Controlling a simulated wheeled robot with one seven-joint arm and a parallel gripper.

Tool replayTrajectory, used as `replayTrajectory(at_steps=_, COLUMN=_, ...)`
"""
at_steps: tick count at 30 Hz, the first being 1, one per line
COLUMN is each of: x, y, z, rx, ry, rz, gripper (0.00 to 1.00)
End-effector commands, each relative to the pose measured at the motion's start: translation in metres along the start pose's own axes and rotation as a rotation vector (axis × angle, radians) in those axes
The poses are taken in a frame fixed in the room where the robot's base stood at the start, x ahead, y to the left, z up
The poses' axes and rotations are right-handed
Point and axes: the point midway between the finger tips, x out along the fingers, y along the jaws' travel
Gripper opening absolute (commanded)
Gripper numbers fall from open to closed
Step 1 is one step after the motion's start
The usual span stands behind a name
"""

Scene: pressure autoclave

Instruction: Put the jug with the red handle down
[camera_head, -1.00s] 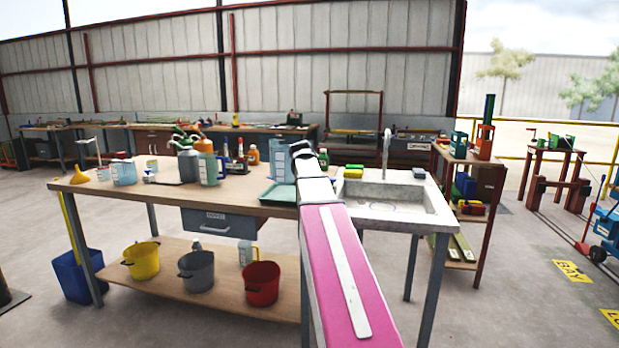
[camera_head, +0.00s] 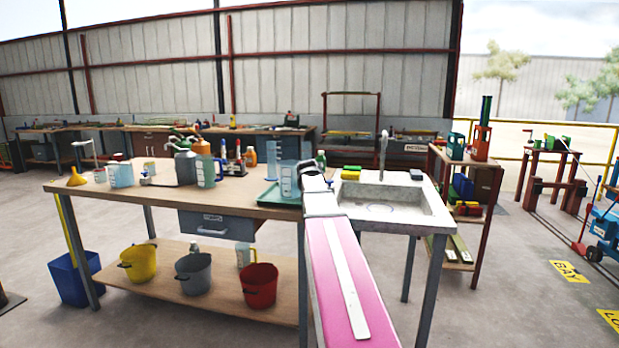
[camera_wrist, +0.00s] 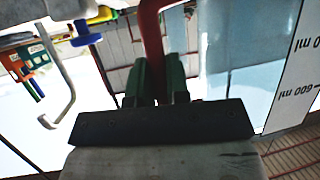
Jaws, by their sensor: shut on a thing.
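The jug with the red handle (camera_wrist: 152,35) is clear blue with a white millilitre scale. In the wrist view my gripper (camera_wrist: 158,82) is shut on the red handle, its green fingers on either side. The jug fills the right of that view and looks upside down there. In the head view the jug (camera_head: 289,181) shows just left of my gripper (camera_head: 312,172), upright, over or at the green tray (camera_head: 268,197) near the sink end of the wooden bench (camera_head: 235,192). My arm hides its handle. I cannot tell whether its base touches anything.
A tall measuring cylinder (camera_head: 273,153) stands behind the jug. A stone sink (camera_head: 385,198) with a tap (camera_head: 383,150) adjoins on the right, a yellow-green sponge (camera_head: 351,173) on its rim. Other jugs and bottles crowd the bench's left and back. The bench front left of the tray is clear.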

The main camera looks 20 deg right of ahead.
Motion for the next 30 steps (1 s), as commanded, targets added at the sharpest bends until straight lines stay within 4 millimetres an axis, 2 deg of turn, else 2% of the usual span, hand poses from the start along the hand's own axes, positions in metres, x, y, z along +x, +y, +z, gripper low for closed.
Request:
replayTrajectory(at_steps=4, x=0.001, y=0.000, z=0.003, rx=0.001, ry=0.000, rz=0.000, gripper=0.00)
replayTrajectory(at_steps=5, x=0.001, y=0.000, z=0.003, rx=0.000, ry=-0.001, rz=0.000, gripper=0.26)
replayTrajectory(at_steps=6, x=0.001, y=0.000, z=0.002, rx=0.000, ry=0.000, rz=0.000, gripper=0.39)
replayTrajectory(at_steps=7, x=0.001, y=0.000, z=0.002, rx=0.000, ry=0.000, rz=0.000, gripper=0.41)
replayTrajectory(at_steps=19, x=-0.001, y=0.000, z=-0.001, rx=0.000, ry=0.000, rz=0.000, gripper=0.41)
replayTrajectory(at_steps=26, x=-0.029, y=0.000, z=0.001, rx=0.000, ry=0.000, rz=0.000, gripper=0.41)
replayTrajectory(at_steps=30, x=-0.056, y=0.000, z=0.002, rx=0.000, ry=0.001, rz=-0.001, gripper=0.41)
